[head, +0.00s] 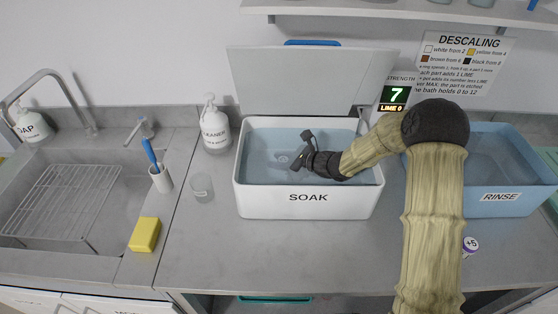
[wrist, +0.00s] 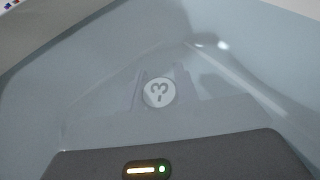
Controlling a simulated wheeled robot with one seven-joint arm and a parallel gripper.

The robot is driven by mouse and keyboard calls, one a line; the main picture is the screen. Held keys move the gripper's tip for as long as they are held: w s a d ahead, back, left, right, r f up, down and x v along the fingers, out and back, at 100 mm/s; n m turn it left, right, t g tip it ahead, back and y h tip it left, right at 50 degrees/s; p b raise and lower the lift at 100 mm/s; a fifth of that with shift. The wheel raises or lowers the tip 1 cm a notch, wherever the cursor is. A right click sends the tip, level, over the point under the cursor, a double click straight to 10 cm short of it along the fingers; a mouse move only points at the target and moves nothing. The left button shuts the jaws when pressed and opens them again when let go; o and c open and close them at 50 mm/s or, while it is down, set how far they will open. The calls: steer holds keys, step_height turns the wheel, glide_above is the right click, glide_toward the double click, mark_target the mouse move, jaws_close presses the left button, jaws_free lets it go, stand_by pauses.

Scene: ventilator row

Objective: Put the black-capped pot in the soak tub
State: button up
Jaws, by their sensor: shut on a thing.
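The white soak tub (head: 308,210) stands open in the middle of the counter, holding bluish liquid. My gripper (head: 296,153) reaches into it from the right, low over or in the liquid. In the wrist view, a round pale disc marked -3 (wrist: 159,93), the top of a pot, sits between my gripper's faint fingers (wrist: 160,88). The jaws are shut on this pot. Its top looks pale, and I see no black cap. The liquid blurs its sides, and I cannot tell whether it touches the tub floor.
A blue rinse tub (head: 500,198) stands right, partly behind my arm. A pot marked +5 (head: 471,244) is on the counter below it. A cleaner bottle (head: 214,128), a clear cup (head: 201,186) and a yellow sponge (head: 145,234) are left. A display (head: 394,98) reads 7, LIME 0.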

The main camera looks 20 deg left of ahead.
steer(key=o, duration=0.9)
steer(key=shift+w, duration=0.1)
steer(key=shift+o, duration=0.3)
steer(key=shift+w, duration=0.1)
steer(key=shift+s+a, duration=0.2)
steer(key=shift+s, duration=0.05)
steer(key=shift+w+d+r+p, duration=0.2)
steer(key=shift+d+r+p, duration=0.2)
steer(key=shift+p, duration=0.2)
steer(key=v, duration=1.1)
steer(key=shift+s+a+r+b, duration=0.1)
steer(key=shift+a+r+b, duration=0.1)
steer(key=shift+b, duration=0.2)
steer(key=shift+s+d+r, duration=0.15)
steer(key=shift+d+r, duration=0.05)
steer(key=shift+d, duration=0.3)
